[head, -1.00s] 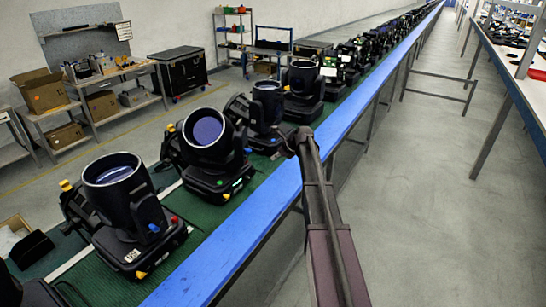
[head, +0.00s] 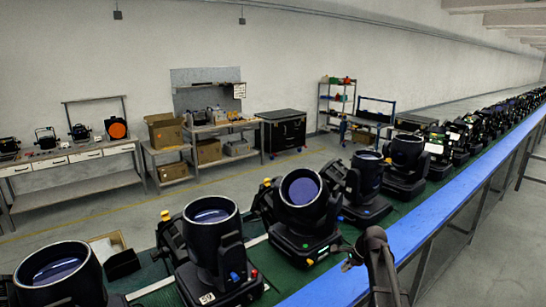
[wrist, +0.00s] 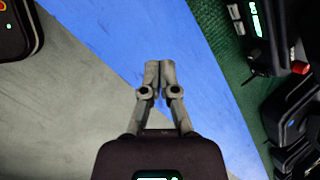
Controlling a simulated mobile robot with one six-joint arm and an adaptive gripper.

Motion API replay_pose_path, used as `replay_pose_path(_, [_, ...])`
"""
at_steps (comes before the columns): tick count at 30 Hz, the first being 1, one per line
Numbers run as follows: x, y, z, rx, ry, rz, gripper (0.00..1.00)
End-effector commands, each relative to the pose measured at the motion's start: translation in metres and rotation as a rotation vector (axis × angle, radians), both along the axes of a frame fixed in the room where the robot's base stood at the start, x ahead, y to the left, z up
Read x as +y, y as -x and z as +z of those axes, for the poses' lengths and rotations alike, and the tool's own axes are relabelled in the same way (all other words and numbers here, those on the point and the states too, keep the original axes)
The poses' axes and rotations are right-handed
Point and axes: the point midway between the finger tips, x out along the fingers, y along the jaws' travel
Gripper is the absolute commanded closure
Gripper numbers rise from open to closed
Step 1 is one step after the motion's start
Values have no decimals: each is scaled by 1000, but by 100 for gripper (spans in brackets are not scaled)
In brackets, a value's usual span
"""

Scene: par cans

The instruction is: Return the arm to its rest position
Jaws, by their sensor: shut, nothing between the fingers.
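My gripper (wrist: 159,75) points down in the wrist view over the blue edge rail (wrist: 125,40) of the conveyor. Its two fingers are together with nothing between them. In the head view my arm reaches in at the lower right, and the gripper (head: 350,264) is near the blue rail (head: 420,233), close to a black par can (head: 302,215). In this view the fingertips are small and dark, so their contact with anything cannot be told.
A row of black par cans (head: 212,250) stands along the green conveyor belt (head: 371,229). In the wrist view dark fixtures (wrist: 287,105) lie at the right, with grey floor (wrist: 60,110) at the left. Workbenches (head: 75,158) and a black case (head: 283,131) stand behind.

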Motion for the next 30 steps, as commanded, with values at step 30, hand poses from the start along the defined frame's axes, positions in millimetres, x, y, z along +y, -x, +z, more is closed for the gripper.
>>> replay_pose_path(30, [84, 232, -56, 5, 492, 1435, 100])
